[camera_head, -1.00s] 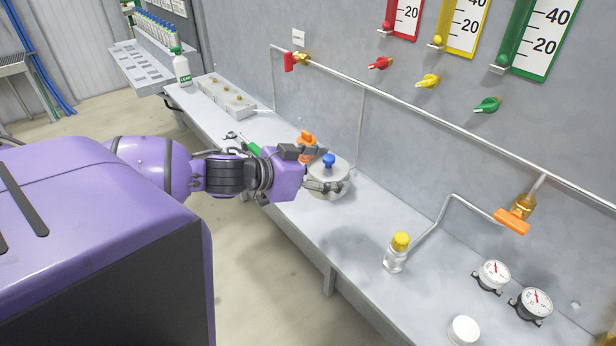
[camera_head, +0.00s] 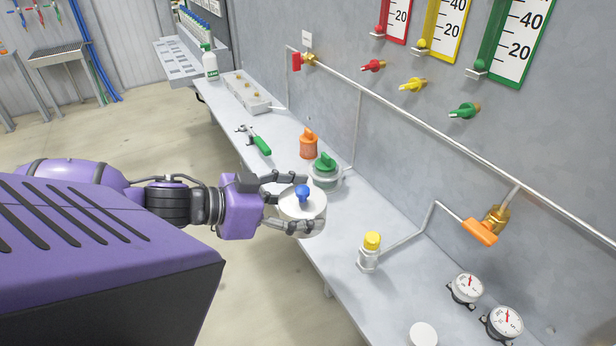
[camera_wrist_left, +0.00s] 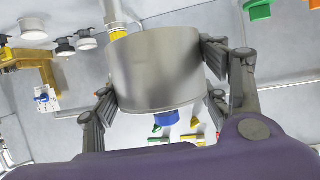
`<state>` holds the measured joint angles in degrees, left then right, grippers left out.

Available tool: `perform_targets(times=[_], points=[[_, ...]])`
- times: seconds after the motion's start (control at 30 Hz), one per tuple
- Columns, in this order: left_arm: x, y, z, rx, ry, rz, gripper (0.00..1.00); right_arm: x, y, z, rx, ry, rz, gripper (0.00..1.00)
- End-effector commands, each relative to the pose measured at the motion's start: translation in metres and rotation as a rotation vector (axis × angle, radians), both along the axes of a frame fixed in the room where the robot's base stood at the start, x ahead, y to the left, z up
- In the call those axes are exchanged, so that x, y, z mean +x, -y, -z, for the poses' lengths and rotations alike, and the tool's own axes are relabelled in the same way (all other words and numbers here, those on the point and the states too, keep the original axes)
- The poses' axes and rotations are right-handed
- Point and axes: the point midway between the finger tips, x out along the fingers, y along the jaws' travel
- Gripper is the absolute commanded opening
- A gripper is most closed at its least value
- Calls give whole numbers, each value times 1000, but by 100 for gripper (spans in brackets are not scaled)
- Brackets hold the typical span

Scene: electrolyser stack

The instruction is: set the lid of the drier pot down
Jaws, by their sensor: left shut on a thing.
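My left gripper (camera_head: 296,208) is shut on the lid, a round grey metal piece (camera_head: 299,212) with a blue knob (camera_head: 302,192). Its fingers lie on opposite sides of the lid. The lid is held off at the front edge of the bench, clear of the pot. In the left wrist view the lid (camera_wrist_left: 155,70) fills the middle between the fingers, its blue knob (camera_wrist_left: 157,119) below. The drier pot (camera_head: 324,182) stands on the bench behind the lid, open, with a green-knobbed piece (camera_head: 325,164) in it. My right gripper is not in view.
A yellow-capped fitting (camera_head: 370,250) stands to the right, then gauges (camera_head: 466,288) and a white round cap (camera_head: 423,335). The bench (camera_head: 345,285) has bare room right of the pot.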

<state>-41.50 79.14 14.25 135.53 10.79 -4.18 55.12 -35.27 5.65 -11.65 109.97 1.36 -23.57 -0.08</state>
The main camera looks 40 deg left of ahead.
Motion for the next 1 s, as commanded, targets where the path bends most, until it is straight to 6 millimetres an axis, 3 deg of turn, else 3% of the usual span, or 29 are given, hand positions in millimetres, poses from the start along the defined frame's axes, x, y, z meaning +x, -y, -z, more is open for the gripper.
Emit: perform_targets(times=[0.23, 0.53, 0.63, 0.8, 1.0], points=[[26, -2, 10, 0, 4, 3, 37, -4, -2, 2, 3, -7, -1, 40], [90, -9, 49, 2, -10, 3, 37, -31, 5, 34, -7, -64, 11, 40], [106, -11, 70, -1, -12, 0, 37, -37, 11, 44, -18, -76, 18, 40], [126, -13, 90, 0, -6, 2, 37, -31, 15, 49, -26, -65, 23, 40], [135, -14, 97, -1, -2, 1, 37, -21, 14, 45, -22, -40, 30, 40]])
